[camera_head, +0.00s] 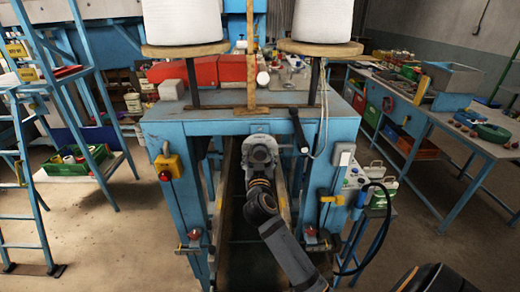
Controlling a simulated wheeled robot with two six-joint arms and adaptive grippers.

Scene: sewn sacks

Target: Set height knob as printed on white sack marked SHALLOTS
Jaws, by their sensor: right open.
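My right gripper (260,146) is at the front middle of a blue machine frame (215,122), over the gap below its top. My arm reaches up to it from the bottom. It looks open and empty; its fingers are small and partly hidden by its own body. I cannot make out a white sack marked SHALLOTS or any print. No knob can be told for sure as the height knob. Small red knob-like parts sit low on the frame's left leg (193,235) and right leg (310,232). My left gripper is not in view.
Two big white thread cones (184,20) (322,18) stand on wooden discs. A wooden post (251,55) rises between them. A control box (352,178) with a black cable hangs at right. A blue ladder (25,150) stands left, a workbench (450,118) right.

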